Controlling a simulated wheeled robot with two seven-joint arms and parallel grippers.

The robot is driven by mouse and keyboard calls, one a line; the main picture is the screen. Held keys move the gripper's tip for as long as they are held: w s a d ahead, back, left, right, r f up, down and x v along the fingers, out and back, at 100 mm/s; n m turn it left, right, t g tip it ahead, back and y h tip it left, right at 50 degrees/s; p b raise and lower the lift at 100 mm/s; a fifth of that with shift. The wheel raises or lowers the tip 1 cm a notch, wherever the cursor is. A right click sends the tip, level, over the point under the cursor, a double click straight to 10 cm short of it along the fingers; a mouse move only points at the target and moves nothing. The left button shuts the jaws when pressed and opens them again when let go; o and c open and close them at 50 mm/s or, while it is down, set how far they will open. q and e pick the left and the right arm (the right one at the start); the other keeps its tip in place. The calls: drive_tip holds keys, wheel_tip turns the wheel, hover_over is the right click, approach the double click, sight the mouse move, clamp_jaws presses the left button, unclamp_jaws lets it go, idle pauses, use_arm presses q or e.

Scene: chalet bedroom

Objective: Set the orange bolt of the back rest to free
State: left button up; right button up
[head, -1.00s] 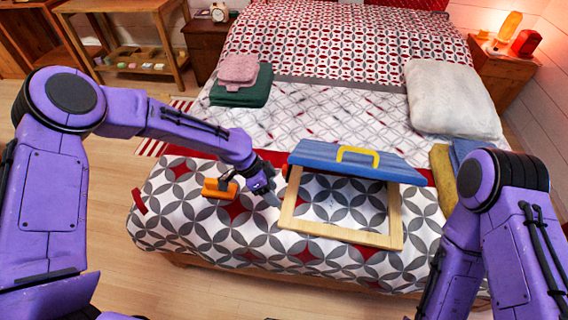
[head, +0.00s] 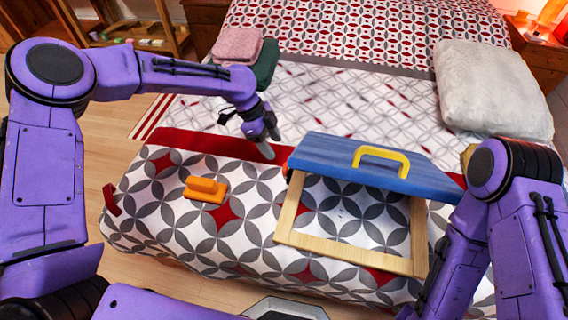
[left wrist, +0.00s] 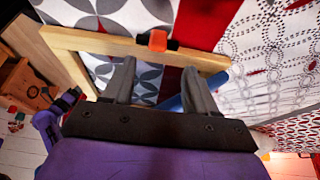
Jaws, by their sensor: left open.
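The back rest is a blue panel (head: 330,158) with a yellow handle (head: 381,158), set tilted over a pale wooden frame (head: 340,256) on the bed. A small orange bolt (head: 286,168) shows at the panel's left end. In the left wrist view the orange bolt (left wrist: 157,40) sits on a dark mount at the wooden frame's side, beyond the fingertips. My left gripper (head: 268,142) is open and empty, just left of and behind that end of the panel. Its two fingers are spread in the left wrist view (left wrist: 159,66), apart from the bolt. My right gripper is out of view.
An orange block-like object (head: 206,190) lies on the bed left of the frame. Folded pink (head: 237,45) and green (head: 266,65) cloths lie at the back left, and a white pillow (head: 490,88) at the back right. The patterned bedcover left of the frame is mostly clear.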

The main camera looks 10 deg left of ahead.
use_arm(q)
drive_tip(key=x, duration=0.9)
drive_tip(key=shift+s+d+f, duration=0.1)
